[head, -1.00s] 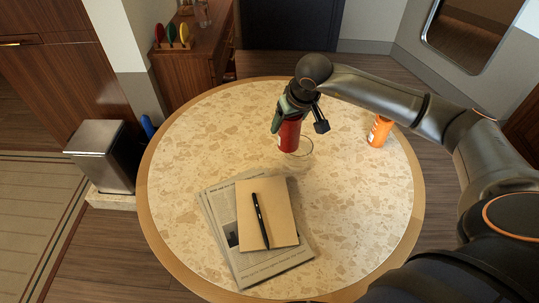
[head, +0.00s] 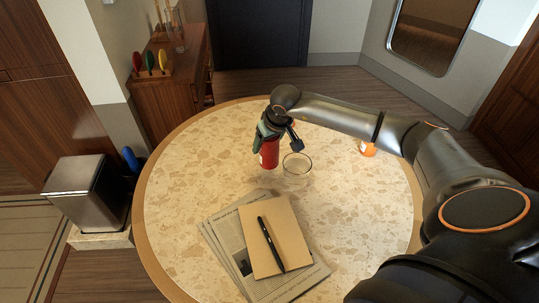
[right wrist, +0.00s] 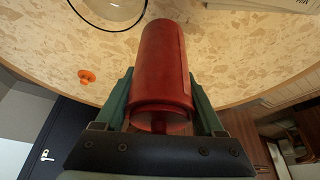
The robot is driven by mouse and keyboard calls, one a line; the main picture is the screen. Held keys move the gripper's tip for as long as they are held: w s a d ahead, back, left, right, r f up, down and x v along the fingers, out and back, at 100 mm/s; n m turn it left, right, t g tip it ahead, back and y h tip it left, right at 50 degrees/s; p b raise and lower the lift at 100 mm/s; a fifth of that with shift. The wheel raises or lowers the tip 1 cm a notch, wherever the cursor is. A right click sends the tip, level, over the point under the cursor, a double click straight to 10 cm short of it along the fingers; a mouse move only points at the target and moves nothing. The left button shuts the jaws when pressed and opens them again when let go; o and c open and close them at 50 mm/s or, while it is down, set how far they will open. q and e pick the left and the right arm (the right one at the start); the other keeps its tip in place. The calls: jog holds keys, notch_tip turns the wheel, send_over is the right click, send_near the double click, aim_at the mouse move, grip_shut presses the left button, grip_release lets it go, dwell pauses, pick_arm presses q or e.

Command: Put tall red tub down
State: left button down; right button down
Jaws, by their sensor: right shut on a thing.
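The tall red tub (head: 269,153) is held in my right gripper (head: 276,138) over the back middle of the round table (head: 190,165). In the right wrist view the tub (right wrist: 160,70) sits between the two green fingers, which press on its sides. In the head view the gripper hides the tub's upper part. I cannot tell whether its lower end touches the tabletop. My left gripper is not in view.
A clear glass (head: 297,166) stands just right of the tub. A newspaper (head: 225,240), notebook (head: 262,258) and pen (head: 270,244) lie in front. The table's left part is clear.

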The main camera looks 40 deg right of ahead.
aim_at(267, 160)
jog(key=shift+f, duration=3.3)
jog(key=shift+f, duration=0.1)
jog(key=shift+f, duration=0.1)
grip_release()
